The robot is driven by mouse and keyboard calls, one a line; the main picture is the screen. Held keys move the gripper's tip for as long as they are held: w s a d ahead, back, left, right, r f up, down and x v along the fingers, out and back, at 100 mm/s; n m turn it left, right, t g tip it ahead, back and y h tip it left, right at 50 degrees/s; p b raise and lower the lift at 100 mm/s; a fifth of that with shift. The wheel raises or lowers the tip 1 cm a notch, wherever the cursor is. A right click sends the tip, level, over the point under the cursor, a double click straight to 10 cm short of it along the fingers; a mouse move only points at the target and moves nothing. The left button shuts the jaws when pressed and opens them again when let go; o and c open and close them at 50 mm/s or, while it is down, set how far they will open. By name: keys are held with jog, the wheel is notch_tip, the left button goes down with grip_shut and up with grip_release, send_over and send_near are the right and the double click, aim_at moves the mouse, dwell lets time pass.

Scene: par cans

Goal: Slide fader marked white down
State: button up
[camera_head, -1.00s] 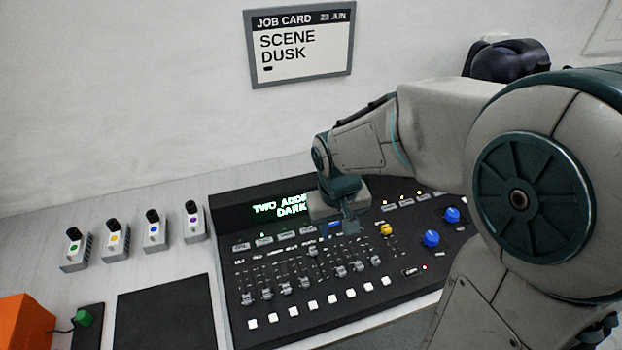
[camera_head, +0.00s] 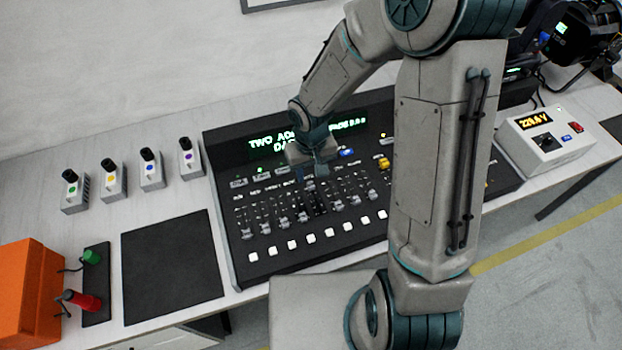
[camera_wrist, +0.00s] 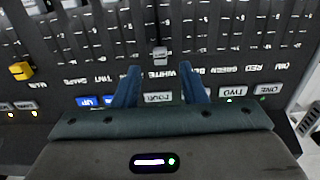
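The fader marked white shows in the wrist view as a grey cap (camera_wrist: 160,57) at the end of its slot nearest the label WHITE (camera_wrist: 155,75). My gripper (camera_wrist: 157,66) is open there, with one blue finger on each side of the label and the cap just ahead, between and beyond the fingertips. It looks empty. Touch with the panel cannot be told. In the head view my gripper (camera_head: 318,170) is over the upper middle of the black console (camera_head: 235,273) and hides part of the fader row.
A yellow knob (camera_head: 384,163) and a blue button (camera_head: 346,152) are to the right of my gripper. Several switch boxes (camera_head: 152,170) and a black mat (camera_head: 172,265) lie left of the console. A power unit (camera_head: 545,142) is at right.

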aim_at(310, 184)
jog(key=shift+f, duration=2.1)
grip_shut()
